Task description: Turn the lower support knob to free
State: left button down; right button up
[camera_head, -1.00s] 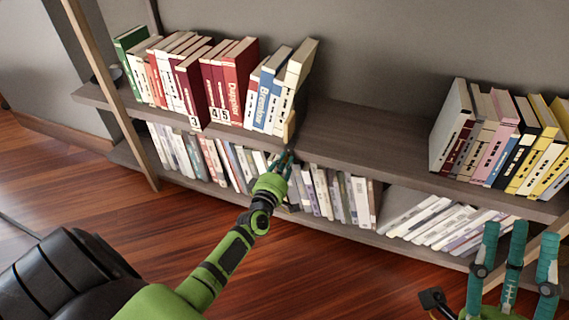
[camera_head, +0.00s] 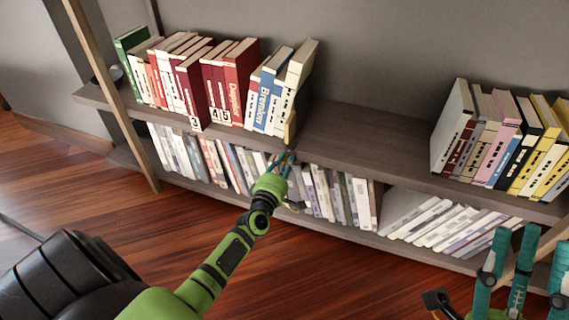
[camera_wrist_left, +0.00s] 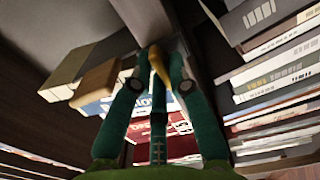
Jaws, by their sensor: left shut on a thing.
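My left gripper (camera_head: 282,163) is at the front edge of the upper shelf board, below the leaning end books. In the left wrist view its teal fingers (camera_wrist_left: 155,80) are shut around a small yellow piece (camera_wrist_left: 159,66), which seems to be the support knob. The fingers cover part of it, and its turn position cannot be read. A tan upright piece (camera_head: 290,128) stands at the shelf edge just above the gripper. My right gripper (camera_head: 522,265) is at the lower right, its teal fingers spread and nothing seen between them.
Red and blue books (camera_head: 240,85) fill the left of the upper shelf (camera_head: 355,140); its middle is bare. More books (camera_head: 490,140) stand at the right. Books on the lower shelf (camera_head: 335,195) sit close beside my left gripper. A slanted wooden post (camera_head: 110,95) stands at the left.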

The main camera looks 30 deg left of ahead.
pick_arm(q)
jog(key=c, duration=1.2)
grip_release()
jog(key=shift+s, duration=0.3)
jog(key=v, duration=1.1)
jog(key=shift+s+d, duration=0.2)
jog(key=shift+r, duration=0.1)
